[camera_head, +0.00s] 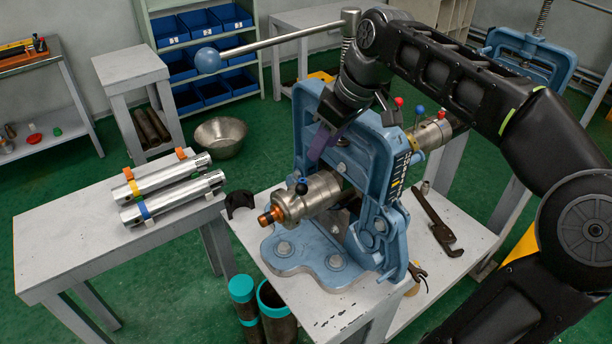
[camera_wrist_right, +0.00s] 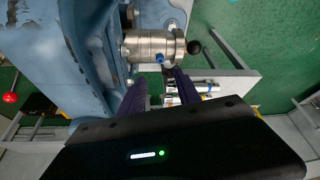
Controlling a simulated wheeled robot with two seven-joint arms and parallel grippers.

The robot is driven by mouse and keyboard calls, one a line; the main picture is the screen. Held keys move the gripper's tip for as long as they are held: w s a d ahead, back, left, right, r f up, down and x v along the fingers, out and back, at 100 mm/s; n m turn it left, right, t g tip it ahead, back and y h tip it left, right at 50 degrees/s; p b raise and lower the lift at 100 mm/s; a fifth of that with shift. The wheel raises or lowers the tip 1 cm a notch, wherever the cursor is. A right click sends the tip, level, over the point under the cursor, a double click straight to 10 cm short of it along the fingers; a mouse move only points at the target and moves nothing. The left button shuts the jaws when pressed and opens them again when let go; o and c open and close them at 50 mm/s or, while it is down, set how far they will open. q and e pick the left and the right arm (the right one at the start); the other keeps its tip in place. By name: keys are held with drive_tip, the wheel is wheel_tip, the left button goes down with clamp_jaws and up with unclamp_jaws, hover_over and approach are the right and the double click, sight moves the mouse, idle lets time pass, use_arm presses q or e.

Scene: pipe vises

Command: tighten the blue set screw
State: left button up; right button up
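A blue set screw (camera_wrist_right: 160,58) stands out from a silver cylinder (camera_wrist_right: 150,47) in the wrist view. In the head view the silver cylinder (camera_head: 322,193) comes out of the front of the blue vise (camera_head: 373,172), with a dark bluish knob (camera_head: 302,186) on top. My right gripper (camera_wrist_right: 158,84) has purple fingers that are apart, with nothing visible between them. The screw shows just past the fingertips, roughly between them and apart from them. My left gripper is out of view.
A long lever with a blue ball (camera_head: 207,60) stretches left above the vise. A wrench (camera_head: 436,222) lies on the vise bench at right. A side table (camera_head: 80,235) holds silver pipes (camera_head: 172,197). Red and blue knobs (camera_head: 419,110) stand behind the vise.

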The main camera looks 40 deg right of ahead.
sight(304, 181)
drive_tip(key=x, duration=1.2)
drive_tip(key=shift+w, duration=0.15)
clamp_jaws()
idle(0.3)
